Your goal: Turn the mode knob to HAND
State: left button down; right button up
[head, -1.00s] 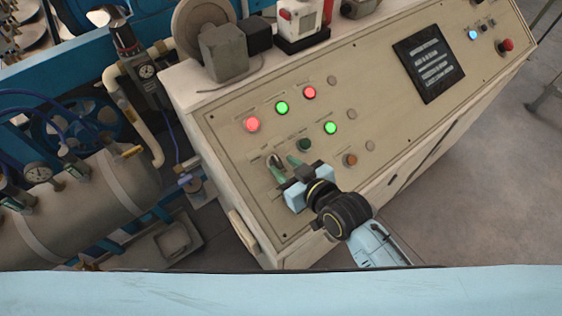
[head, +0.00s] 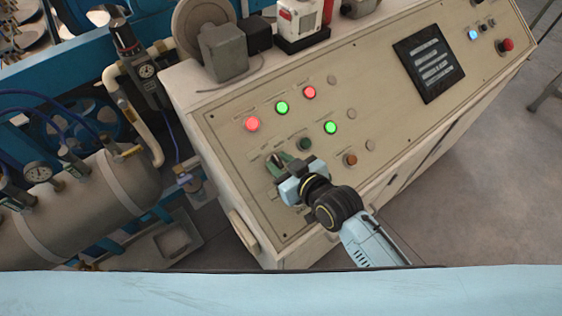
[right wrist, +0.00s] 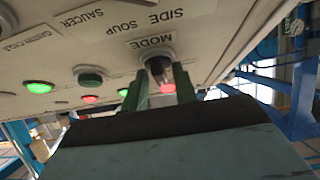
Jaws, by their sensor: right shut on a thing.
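The mode knob (right wrist: 157,64) is dark and round and sits on the sloped cream panel, beside the printed word MODE in the right wrist view. In the head view the knob (head: 272,158) shows only in part at the panel's lower left. My right gripper (head: 277,165) has its green fingers closed around the knob. In the right wrist view the fingers (right wrist: 160,85) stand on either side of the knob's grip. The knob's pointer direction and a HAND mark cannot be read. My left gripper is not in view.
The control panel (head: 235,140) carries lit red and green buttons, a dark green button (head: 305,144) close by the knob, and an orange-brown button (head: 350,159). A dark screen (head: 428,64) is at the upper right. A grey tank (head: 85,205) stands left of the cabinet.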

jog(key=shift+w+d+n+g+y, duration=0.15)
jog(key=shift+n+g+y, duration=0.35)
jog(key=shift+n, duration=0.7)
jog(key=shift+w+f+n+g+y+b, duration=0.1)
jog(key=shift+n+g+y+b, duration=0.2)
jog(key=shift+n+g+b, duration=0.55)
jog(key=n+g+y+b, duration=0.1)
jog(key=n, duration=0.2)
jog(key=shift+b, duration=0.35)
jog(key=shift+n+g+b, duration=0.95)
jog(key=shift+n+b, duration=0.7)
jog(key=shift+b, duration=0.25)
jog(key=shift+y, duration=0.3)
jog(key=o, duration=0.6)
jog(key=shift+r, duration=0.2)
